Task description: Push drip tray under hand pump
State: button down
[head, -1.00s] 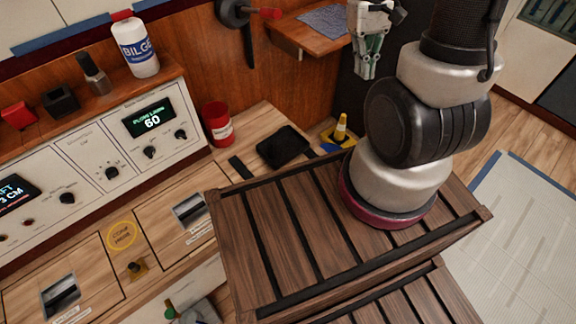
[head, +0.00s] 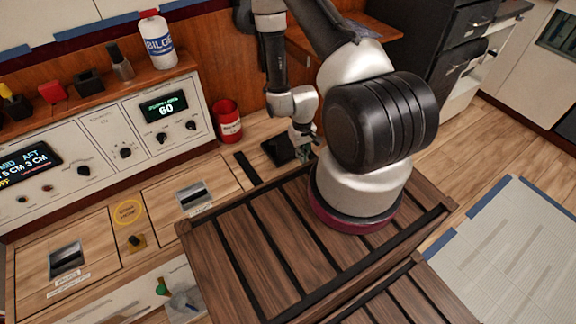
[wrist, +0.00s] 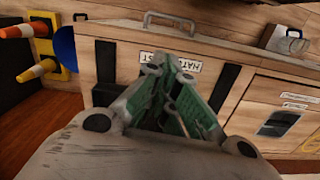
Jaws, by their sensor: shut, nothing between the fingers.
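A flat black tray (head: 278,151), which looks like the drip tray, lies on the wooden counter right of the red can. My gripper (head: 304,153) is low at the tray's right side in the head view and partly covers it. I cannot tell whether they touch. In the wrist view my gripper's green fingers (wrist: 163,62) are together with nothing held. I cannot pick out the tray for certain there. Only a dark part of what may be the hand pump (head: 244,18) shows on the wood wall behind my arm; the rest is hidden.
A slatted wooden crate (head: 262,236) is in front.

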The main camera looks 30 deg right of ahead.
jog(key=shift+t, duration=0.3)
jog(key=f, duration=0.6)
jog(key=w+f, duration=0.1)
jog(key=f, duration=0.3)
jog(key=shift+w, duration=0.1)
jog(key=w, duration=0.2)
jog(key=shift+w+d, duration=0.15)
jog(key=shift+w, duration=0.9)
